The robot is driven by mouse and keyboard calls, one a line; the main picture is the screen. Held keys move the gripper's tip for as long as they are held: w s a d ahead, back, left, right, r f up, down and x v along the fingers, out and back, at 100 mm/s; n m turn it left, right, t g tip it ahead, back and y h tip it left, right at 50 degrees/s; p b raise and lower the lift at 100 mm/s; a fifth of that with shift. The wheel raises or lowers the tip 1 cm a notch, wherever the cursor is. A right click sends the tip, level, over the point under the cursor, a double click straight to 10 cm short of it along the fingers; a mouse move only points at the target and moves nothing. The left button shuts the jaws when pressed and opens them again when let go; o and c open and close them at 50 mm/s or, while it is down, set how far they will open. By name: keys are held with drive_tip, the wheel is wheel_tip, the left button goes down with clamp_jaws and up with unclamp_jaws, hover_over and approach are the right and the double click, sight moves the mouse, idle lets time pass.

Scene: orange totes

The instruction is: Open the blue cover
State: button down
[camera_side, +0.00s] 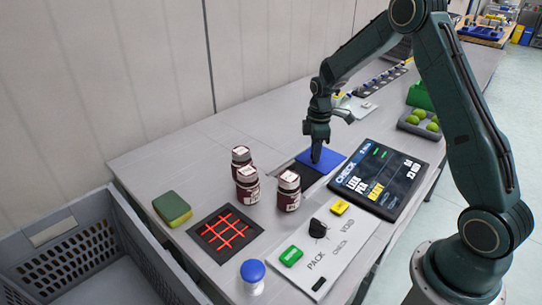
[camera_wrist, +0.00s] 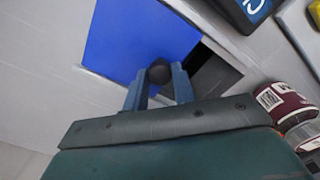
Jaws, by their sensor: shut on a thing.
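The blue cover (camera_side: 328,157) is a flat blue panel in the middle of the table in the side view. It fills the upper middle of the wrist view (camera_wrist: 130,40). A dark opening (camera_side: 301,174) shows beside it, and also in the wrist view (camera_wrist: 213,75). A round black knob (camera_wrist: 159,71) sits at the cover's edge by the opening. My gripper (camera_wrist: 158,88) is shut on this knob, its two fingers on either side of it. In the side view my gripper (camera_side: 316,154) points down onto the cover and hides the knob.
Several dark red jars (camera_side: 289,191) stand just left of the opening. A check screen (camera_side: 378,178) lies to the right. A white panel (camera_side: 321,250) with buttons, a red-lined black grid (camera_side: 225,233) and a sponge (camera_side: 172,208) lie nearer the front. Bare table (camera_side: 250,125) lies behind.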

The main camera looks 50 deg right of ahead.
drive_tip(key=c, duration=1.1)
unclamp_jaws()
drive_tip(key=shift+r, duration=0.15)
wheel_tip(320, 180, up, 14)
drive_tip(key=shift+f, duration=0.2)
